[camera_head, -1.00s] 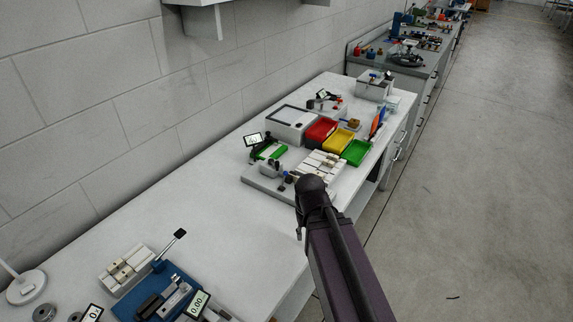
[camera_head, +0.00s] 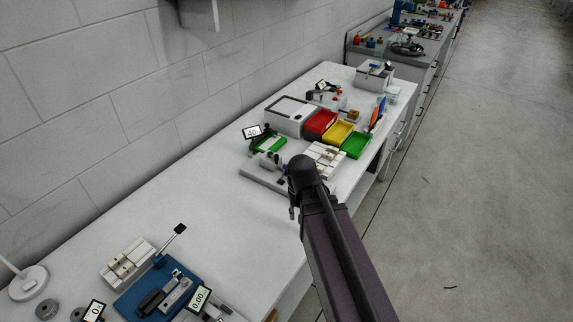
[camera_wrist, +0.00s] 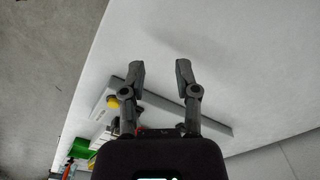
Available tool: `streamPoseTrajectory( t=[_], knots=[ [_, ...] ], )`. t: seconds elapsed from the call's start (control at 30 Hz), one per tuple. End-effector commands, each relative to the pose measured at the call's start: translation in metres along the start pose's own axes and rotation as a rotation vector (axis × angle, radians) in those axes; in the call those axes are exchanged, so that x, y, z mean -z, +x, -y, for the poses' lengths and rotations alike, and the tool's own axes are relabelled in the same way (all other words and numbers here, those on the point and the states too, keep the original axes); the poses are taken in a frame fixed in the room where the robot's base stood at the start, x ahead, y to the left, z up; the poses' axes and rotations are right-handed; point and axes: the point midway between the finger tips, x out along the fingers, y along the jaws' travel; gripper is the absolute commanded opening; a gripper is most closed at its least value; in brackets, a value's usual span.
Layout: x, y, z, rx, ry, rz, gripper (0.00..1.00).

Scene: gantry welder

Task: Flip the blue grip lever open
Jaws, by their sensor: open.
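My gripper (camera_wrist: 160,73) is open and empty in the wrist view, its two fingers apart over bare white bench top. Behind the fingers lies a grey base plate (camera_wrist: 160,104) with a yellow knob (camera_wrist: 114,103) near its left end. In the head view, a grey fixture plate (camera_head: 250,174) lies on the bench, partly hidden by my arm. A small dark blue part shows on it beside my arm, too small to identify. A blue fixture (camera_head: 133,300) with a raised black-tipped lever (camera_head: 171,240) stands at the front left. I cannot clearly identify the blue grip lever.
Red (camera_head: 319,123), yellow (camera_head: 339,133) and green (camera_head: 355,145) bins stand behind the grey plate, near a white box (camera_head: 290,115). The white bench (camera_head: 170,195) is clear between the two fixtures. A block wall runs along its left; open floor (camera_head: 470,200) lies right.

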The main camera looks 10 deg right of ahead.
Motion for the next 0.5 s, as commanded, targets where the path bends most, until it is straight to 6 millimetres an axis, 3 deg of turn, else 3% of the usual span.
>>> streamPoseTrajectory(
  t=[0.03, 0.5],
  knots=[
    [0.014, -0.012, 0.002, 0.001, 0.034, -0.002, 0.40],
    [0.134, -0.091, 0.011, 0.030, 0.558, -0.024, 0.40]
  ],
)
